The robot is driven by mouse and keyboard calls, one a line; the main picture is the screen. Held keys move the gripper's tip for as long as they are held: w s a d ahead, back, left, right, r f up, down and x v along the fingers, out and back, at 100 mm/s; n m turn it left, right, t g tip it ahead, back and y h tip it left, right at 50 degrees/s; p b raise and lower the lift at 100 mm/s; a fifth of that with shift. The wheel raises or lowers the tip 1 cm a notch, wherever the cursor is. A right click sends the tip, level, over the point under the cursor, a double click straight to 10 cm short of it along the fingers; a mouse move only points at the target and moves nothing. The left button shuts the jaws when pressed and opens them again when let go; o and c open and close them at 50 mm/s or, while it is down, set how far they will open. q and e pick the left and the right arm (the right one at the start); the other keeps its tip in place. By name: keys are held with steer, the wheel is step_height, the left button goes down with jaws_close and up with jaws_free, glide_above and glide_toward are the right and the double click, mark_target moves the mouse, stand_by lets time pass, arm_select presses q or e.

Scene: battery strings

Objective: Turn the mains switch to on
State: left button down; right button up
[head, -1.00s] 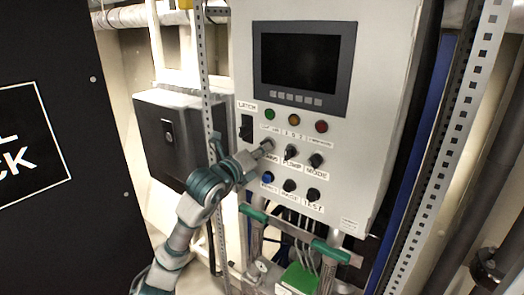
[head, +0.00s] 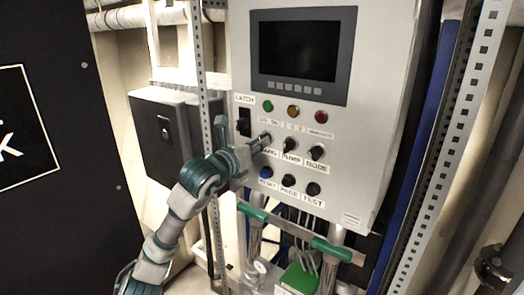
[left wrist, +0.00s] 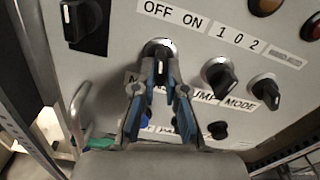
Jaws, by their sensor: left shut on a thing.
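The mains switch (left wrist: 158,46) is a dark rotary knob on a pale round base, below the OFF and ON labels in the left wrist view. My left gripper (left wrist: 157,68) is shut on it, one finger on each side. The fingers hide part of the knob and its name label, so I cannot tell exactly where it points. In the head view my left gripper (head: 260,144) reaches the panel from the lower left, at the left end of the upper knob row. My right gripper is not in view.
The pump knob (head: 289,145) and mode knob (head: 316,153) sit close to the right. A blue reset button (head: 266,172) is just below. The latch switch (head: 244,122) is at upper left. A perforated upright post (head: 204,80) stands left of the panel, near my arm.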

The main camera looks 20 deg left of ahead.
arm_select(q)
steer(key=m+b, duration=0.1)
steer(key=m, duration=0.3)
steer(key=m+b, duration=0.1)
steer(key=m, duration=0.3)
steer(key=m+b, duration=0.1)
steer(key=m, duration=0.2)
steer(key=shift+s+a+r+m, duration=0.15)
steer(key=shift+a+r+m, duration=0.15)
steer(key=shift+r+m, duration=0.1)
stand_by(0.3)
steer(key=c, duration=1.2)
jaws_free()
steer(key=shift+s, duration=0.2)
steer(key=shift+f, duration=0.1)
steer(key=shift+w, duration=0.15)
